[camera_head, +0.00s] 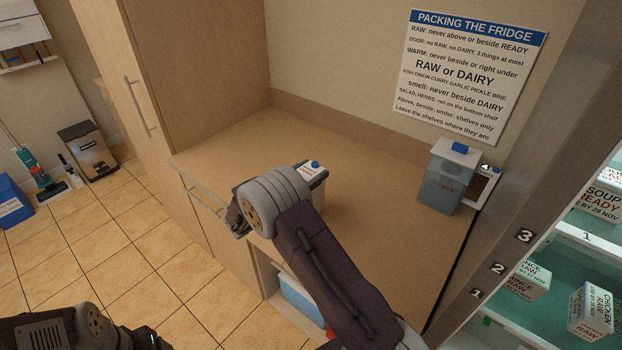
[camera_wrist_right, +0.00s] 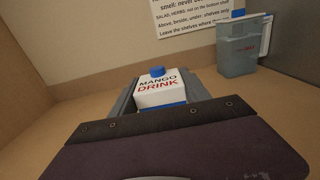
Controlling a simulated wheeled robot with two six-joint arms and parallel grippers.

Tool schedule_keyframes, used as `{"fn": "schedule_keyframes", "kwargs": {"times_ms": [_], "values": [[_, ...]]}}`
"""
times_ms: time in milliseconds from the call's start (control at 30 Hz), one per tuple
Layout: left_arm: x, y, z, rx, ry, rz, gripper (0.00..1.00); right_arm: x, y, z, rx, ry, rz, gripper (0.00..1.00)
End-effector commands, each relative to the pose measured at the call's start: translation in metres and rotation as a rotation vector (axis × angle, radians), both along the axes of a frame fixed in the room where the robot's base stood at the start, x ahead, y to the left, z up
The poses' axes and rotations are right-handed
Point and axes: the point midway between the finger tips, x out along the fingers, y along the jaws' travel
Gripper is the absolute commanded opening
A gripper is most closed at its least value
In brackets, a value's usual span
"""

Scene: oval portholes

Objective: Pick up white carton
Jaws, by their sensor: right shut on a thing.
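The white carton (camera_wrist_right: 160,96) has a blue cap and reads "MANGO DRINK" in the right wrist view. My right gripper (camera_wrist_right: 163,100) is shut on it, with a grey finger on each side. In the head view, part of the carton (camera_head: 317,193) shows behind my right wrist, over the tan counter (camera_head: 380,240). My wrist hides its lower part, so I cannot tell whether it touches the counter. Part of my left arm shows at the bottom left of the head view, but its gripper is out of the picture.
A grey translucent container (camera_head: 440,188) with a blue-marked lid stands at the counter's right end. The open fridge (camera_head: 560,250) at the right has numbered shelves with labelled boxes, including a chicken box (camera_head: 591,310). A sign (camera_head: 465,75) hangs on the wall. The counter's middle is clear.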

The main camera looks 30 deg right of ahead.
Motion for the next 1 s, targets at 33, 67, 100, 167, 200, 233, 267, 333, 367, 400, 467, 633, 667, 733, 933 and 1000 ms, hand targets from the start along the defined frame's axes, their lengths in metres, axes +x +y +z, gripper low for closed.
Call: {"fn": "schedule_keyframes", "kwargs": {"times_ms": [33,67,100,167,200,233,267,333,367,400,467,633,667,733,933,1000], "values": [[0.000,0.000,-0.001,0.000,0.000,0.000,0.76,0.000,0.000,0.008,-0.002,-0.005,0.000,0.00],[0.000,0.000,-0.001,0.000,0.000,0.000,0.76,0.000,0.000,0.012,-0.001,-0.007,0.000,0.00],[0.000,0.000,-0.001,0.000,0.000,0.000,0.76,0.000,0.000,0.018,-0.001,-0.006,0.000,0.00],[0.000,0.000,-0.002,0.000,0.000,0.000,0.76,0.000,0.000,0.030,-0.001,-0.008,0.000,0.00],[0.000,0.000,-0.003,0.000,0.000,0.000,0.76,-0.004,-0.003,0.035,-0.001,-0.006,-0.001,0.00],[0.000,0.000,-0.004,0.000,0.000,0.000,0.76,-0.009,-0.007,0.038,-0.001,-0.003,-0.002,0.00],[0.000,0.000,-0.004,0.000,0.000,0.000,0.76,-0.014,-0.011,0.041,-0.002,-0.003,-0.002,0.00],[0.000,0.000,-0.006,0.000,0.000,0.000,0.76,-0.026,-0.019,0.050,-0.002,-0.004,-0.002,0.00],[0.000,0.000,-0.006,0.000,0.000,0.000,0.76,-0.032,-0.023,0.054,-0.002,-0.005,-0.003,0.00],[0.000,0.000,-0.007,0.000,0.000,0.000,0.76,-0.039,-0.029,0.059,-0.002,-0.004,-0.003,0.00],[0.000,0.000,-0.008,0.000,0.000,0.000,0.76,-0.050,-0.037,0.068,-0.002,-0.006,-0.002,0.00],[0.000,0.000,-0.010,0.000,0.000,0.000,0.76,-0.078,-0.057,0.088,-0.002,-0.005,-0.003,0.00],[0.000,0.000,-0.011,0.000,0.000,0.000,0.76,-0.081,-0.059,0.090,-0.002,-0.005,-0.002,0.00],[0.000,0.000,-0.011,0.000,0.000,0.000,0.76,-0.087,-0.064,0.095,-0.002,-0.004,-0.001,0.00],[0.000,0.000,-0.011,0.000,0.000,0.000,0.76,-0.094,-0.069,0.101,-0.003,-0.002,0.000,0.00],[0.000,0.000,-0.011,0.000,0.000,0.000,0.76,-0.094,-0.069,0.101,-0.003,-0.002,0.000,0.00]]}}
